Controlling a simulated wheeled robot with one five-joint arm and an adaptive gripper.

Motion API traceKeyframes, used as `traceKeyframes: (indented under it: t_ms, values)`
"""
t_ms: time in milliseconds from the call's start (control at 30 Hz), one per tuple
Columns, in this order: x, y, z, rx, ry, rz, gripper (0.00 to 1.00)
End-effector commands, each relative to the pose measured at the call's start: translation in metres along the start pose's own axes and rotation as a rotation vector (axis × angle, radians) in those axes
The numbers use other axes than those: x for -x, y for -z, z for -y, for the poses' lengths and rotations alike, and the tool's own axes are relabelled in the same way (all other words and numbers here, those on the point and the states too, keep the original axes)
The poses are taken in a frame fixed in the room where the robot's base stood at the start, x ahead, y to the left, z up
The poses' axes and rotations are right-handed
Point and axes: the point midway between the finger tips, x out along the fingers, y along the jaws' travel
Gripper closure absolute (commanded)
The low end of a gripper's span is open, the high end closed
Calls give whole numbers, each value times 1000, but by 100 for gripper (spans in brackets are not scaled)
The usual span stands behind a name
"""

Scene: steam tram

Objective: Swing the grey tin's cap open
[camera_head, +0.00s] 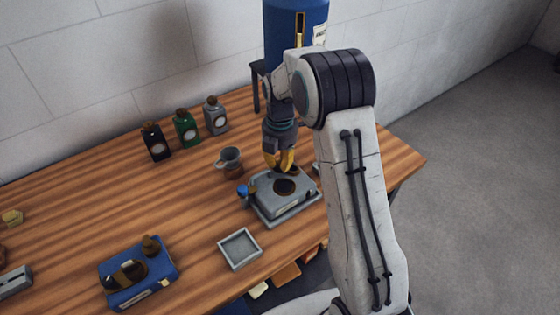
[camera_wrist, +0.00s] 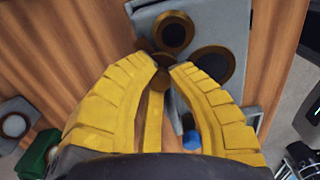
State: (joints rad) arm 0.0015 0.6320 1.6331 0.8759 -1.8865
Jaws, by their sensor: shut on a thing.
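The grey tin (camera_head: 290,205) lies near the right part of the wooden table, with a dark round opening (camera_head: 285,186) on its top. The wrist view shows the tin (camera_wrist: 232,22) at the top, with a dark round patch and a brass-rimmed round part (camera_wrist: 174,32) beside it. My gripper (camera_head: 285,168) points down over the tin's far side. In the wrist view, my gripper's yellow fingertips (camera_wrist: 165,64) are nearly together on a small brownish piece of the cap. The fingers hide most of that piece, so how far the cap is swung is unclear.
A grey cup (camera_head: 230,160) and a small blue knob (camera_head: 243,190) are close to the tin. An empty grey tray (camera_head: 240,248) lies in front. A blue tin (camera_head: 138,275) is at front left. Several bottles (camera_head: 186,129) stand behind. The table's left middle is free.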

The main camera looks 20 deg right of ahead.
Motion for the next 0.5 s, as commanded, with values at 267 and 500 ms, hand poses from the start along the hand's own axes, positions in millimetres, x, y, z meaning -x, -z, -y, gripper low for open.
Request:
traceKeyframes:
  t_ms: [267, 500]
  values:
    - [-2, 1, -4, -124, 2, 0, 100]
    - [-2, 2, -10, -315, 2, 0, 100]
